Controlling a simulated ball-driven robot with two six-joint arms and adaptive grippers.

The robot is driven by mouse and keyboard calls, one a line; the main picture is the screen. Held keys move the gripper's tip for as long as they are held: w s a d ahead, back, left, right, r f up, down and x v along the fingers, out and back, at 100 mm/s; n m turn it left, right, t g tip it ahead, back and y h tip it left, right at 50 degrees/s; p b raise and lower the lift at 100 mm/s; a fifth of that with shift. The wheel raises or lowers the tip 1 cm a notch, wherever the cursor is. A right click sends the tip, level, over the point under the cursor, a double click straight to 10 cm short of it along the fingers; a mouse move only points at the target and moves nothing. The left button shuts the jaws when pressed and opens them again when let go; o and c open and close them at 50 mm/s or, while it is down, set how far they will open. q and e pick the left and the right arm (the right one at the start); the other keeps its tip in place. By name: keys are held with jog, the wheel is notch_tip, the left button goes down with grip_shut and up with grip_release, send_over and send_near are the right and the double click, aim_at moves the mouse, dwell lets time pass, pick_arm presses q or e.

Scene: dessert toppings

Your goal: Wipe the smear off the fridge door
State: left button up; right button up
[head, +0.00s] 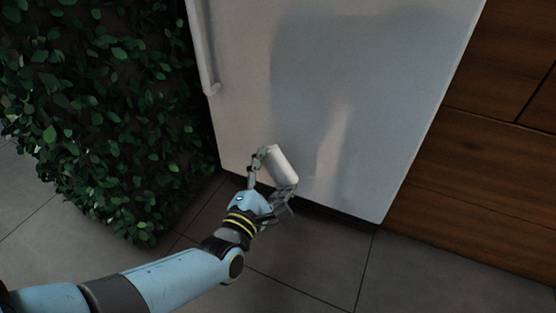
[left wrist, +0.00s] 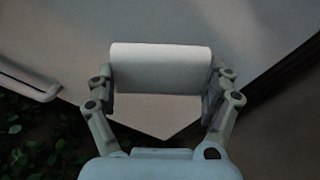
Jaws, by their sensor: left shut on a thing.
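The fridge door (head: 385,90) is a pale panel filling the upper middle of the head view. It also shows behind the gripper in the left wrist view (left wrist: 255,30). I cannot make out a distinct smear on it; broad grey shadows lie across it. My left gripper (head: 276,171) is shut on a white roll (head: 284,162), one finger at each end. The roll also shows in the left wrist view (left wrist: 161,67), level between the fingers. It is in front of the door's lower part; I cannot tell whether it touches. My right gripper is not in view.
A long door handle (head: 202,50) runs down the door's left edge. A leafy green hedge (head: 90,110) stands to the left. Brown wooden panels (head: 480,165) stand to the right. Dark tiled floor (head: 310,262) lies below, clear in front.

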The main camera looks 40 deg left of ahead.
pick_arm(q)
jog(key=shift+s, duration=0.1)
jog(key=v, duration=0.3)
dwell(0.5)
